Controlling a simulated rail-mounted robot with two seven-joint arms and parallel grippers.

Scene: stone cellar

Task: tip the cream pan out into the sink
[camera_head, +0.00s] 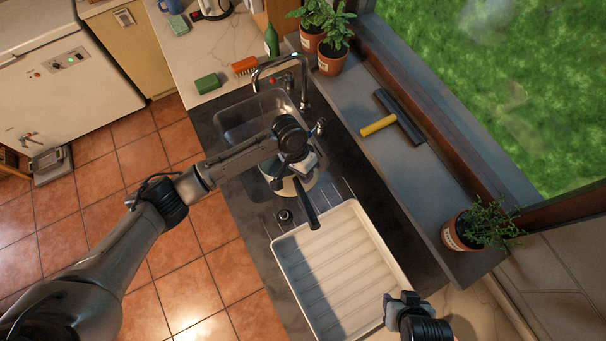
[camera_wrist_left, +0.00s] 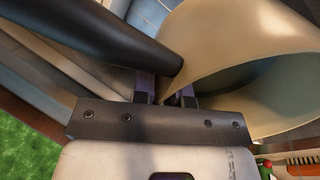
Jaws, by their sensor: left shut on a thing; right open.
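The cream pan (camera_head: 283,187) is held over the near part of the sink (camera_head: 229,131), mostly hidden by my left gripper (camera_head: 300,164) in the head view. Its black handle (camera_head: 307,204) points toward the white tray. In the left wrist view the pan's cream wall (camera_wrist_left: 205,45) and open mouth fill the right side, and the dark handle (camera_wrist_left: 110,35) crosses the upper left. My left gripper's fingers (camera_wrist_left: 166,92) are shut on the pan near the handle's base. The pan's contents are not visible. My right gripper (camera_head: 402,300) is open and empty beside the tray's near right corner.
A white ribbed tray (camera_head: 281,241) lies on the counter beside the sink. A tap (camera_head: 283,62) arches over the sink's far end. A green sponge (camera_head: 207,83) and an orange brush (camera_head: 244,66) lie beyond. The sill holds potted plants (camera_head: 466,232) and a yellow-handled squeegee (camera_head: 380,125).

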